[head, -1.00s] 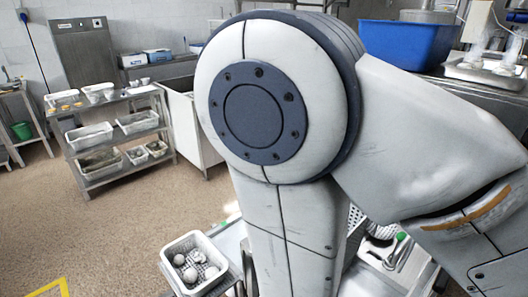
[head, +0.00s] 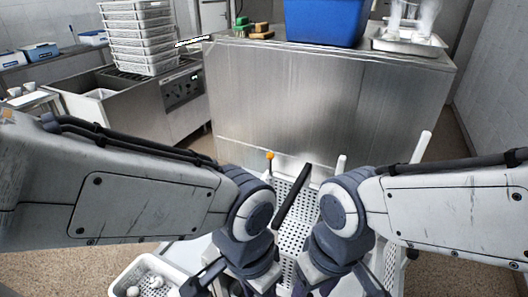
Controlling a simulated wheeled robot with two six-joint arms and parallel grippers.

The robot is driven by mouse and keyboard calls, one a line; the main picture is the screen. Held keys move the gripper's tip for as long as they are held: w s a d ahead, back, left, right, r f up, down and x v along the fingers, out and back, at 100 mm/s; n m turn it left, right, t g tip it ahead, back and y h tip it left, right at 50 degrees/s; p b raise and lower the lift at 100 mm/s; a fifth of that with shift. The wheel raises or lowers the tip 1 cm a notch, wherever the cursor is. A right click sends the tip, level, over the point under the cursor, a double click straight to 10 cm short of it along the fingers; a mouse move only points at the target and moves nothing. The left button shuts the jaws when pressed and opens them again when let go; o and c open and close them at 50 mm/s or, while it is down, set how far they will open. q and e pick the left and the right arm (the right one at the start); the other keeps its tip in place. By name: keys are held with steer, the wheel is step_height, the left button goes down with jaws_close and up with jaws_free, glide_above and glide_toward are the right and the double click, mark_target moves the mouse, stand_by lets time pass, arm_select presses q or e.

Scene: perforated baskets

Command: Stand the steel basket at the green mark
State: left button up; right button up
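A pale grey perforated basket (head: 294,228) shows between my two wrists at the bottom middle. Its lower part and sides are largely hidden by my arms. A black bar (head: 293,196) slants up across it, and an orange-tipped stick (head: 270,160) rises at its far left corner. My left gripper (head: 248,276) is at the basket's left side and my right gripper (head: 326,274) at its right side, both pointing down. Their fingertips are hidden or cut off by the frame, so contact is unclear. I see no green mark on any surface.
A white tub (head: 128,275) with pale round items sits at lower left. A steel cabinet (head: 325,100) stands ahead, carrying a blue bin (head: 325,22) and a metal tray (head: 408,42). Stacked white baskets (head: 140,40) stand on the left counter. Bare floor (head: 450,278) shows at lower right.

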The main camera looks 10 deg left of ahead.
steer(key=w+a+r+m+p, duration=0.4)
steer(key=w+r+p, duration=0.5)
steer(key=w+p, duration=0.15)
steer(key=m+h+p, duration=0.1)
steer(key=m+p, duration=0.5)
steer(key=p, duration=0.3)
glide_above(294, 189)
steer(key=shift+s+d+r, duration=0.1)
steer(key=shift+r, duration=0.15)
steer(key=shift+f, duration=0.55)
step_height(294, 189, down, 9)
steer(key=b, duration=0.7)
steer(key=shift+f, duration=0.2)
jaws_close()
